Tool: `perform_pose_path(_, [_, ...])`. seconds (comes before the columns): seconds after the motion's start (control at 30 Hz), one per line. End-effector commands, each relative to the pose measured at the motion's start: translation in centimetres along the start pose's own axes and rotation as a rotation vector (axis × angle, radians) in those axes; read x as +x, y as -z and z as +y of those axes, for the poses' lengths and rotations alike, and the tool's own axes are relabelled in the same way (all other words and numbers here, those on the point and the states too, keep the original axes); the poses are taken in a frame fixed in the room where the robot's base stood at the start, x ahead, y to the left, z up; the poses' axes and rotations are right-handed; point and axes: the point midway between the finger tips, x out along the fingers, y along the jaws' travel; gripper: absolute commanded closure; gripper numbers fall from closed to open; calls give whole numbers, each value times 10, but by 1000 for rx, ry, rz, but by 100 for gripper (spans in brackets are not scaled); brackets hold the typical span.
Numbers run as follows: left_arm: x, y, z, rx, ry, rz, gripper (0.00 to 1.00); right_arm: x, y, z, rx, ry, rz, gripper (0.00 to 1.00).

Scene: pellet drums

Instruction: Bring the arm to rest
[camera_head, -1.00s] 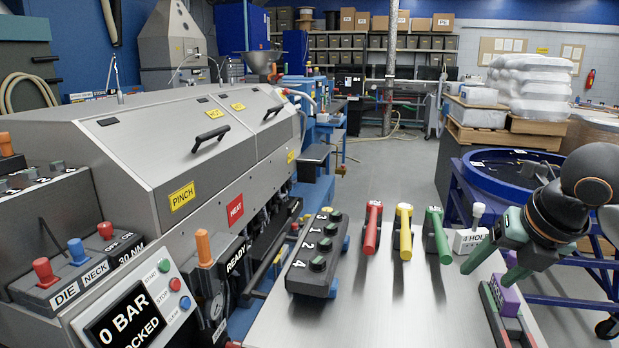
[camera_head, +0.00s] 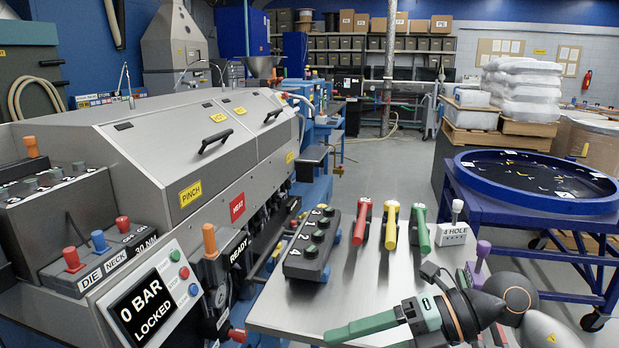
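My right arm (camera_head: 505,300) comes in from the lower right, low over the grey metal table (camera_head: 290,312). Its gripper (camera_head: 365,338) points left near the table's front edge. One green finger shows plainly, and the other is mostly cut off by the bottom of the picture. The fingers look apart, with nothing seen between them. A purple-knobbed lever (camera_head: 483,250) stands just behind the arm, its base hidden by it. My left gripper is not in view.
Red (camera_head: 362,222), yellow (camera_head: 391,225) and green (camera_head: 420,230) levers, a "4 HOLE" block (camera_head: 455,235) and a button box (camera_head: 311,247) stand on the table. The machine's screen (camera_head: 150,308) reads "0 BAR LOCKED". A blue-rimmed round table (camera_head: 470,181) is at right.

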Motion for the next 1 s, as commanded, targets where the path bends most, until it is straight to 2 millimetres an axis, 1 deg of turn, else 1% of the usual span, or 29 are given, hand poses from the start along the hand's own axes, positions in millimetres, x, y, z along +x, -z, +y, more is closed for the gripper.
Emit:
perform_pose_path(0.03, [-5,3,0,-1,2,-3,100,10,7,14,56,-137,14,32])
perform_pose_path(0.1, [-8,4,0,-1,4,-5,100,16,10,30,137,-325,-1,32])
perform_pose_path(0.2, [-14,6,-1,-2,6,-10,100,14,3,43,288,-570,-65,32])
perform_pose_path(0.27, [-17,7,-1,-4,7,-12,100,8,-5,42,395,-700,-128,32])
perform_pose_path(0.3, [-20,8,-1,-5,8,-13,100,3,-12,38,475,-778,-178,32])
perform_pose_path(0.37, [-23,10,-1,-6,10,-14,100,-4,-22,24,605,-879,-264,32])
perform_pose_path(0.47, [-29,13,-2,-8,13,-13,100,-15,-35,-16,844,-1002,-434,32])
perform_pose_path(0.5, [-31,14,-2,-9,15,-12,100,-18,-37,-38,947,-1033,-507,32])
perform_pose_path(0.57, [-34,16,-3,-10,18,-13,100,-21,-35,-76,1109,-1061,-621,32])
perform_pose_path(0.6, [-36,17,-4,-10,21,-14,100,-22,-29,-103,1222,-1066,-698,32])
perform_pose_path(0.63, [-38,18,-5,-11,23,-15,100,-21,-22,-125,1307,-1062,-757,32])
perform_pose_path(0.67, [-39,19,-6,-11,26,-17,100,-20,-13,-147,1395,-1052,-814,32])
perform_pose_path(0.7, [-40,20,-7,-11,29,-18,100,-17,1,-174,1504,-1031,-884,32])
perform_pose_path(0.77, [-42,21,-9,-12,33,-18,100,-12,27,-211,1658,-986,-975,32])
perform_pose_path(0.8, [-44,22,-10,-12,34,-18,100,-8,46,-232,1751,-949,-1026,32])
perform_pose_path(0.87, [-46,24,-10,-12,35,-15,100,-2,74,-258,1877,-891,-1090,32])
perform_pose_path(0.9, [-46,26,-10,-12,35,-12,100,2,92,-272,1950,-853,-1122,32])
perform_pose_path(1.0, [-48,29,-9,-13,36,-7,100,10,130,-295,2087,-771,-1179,32])
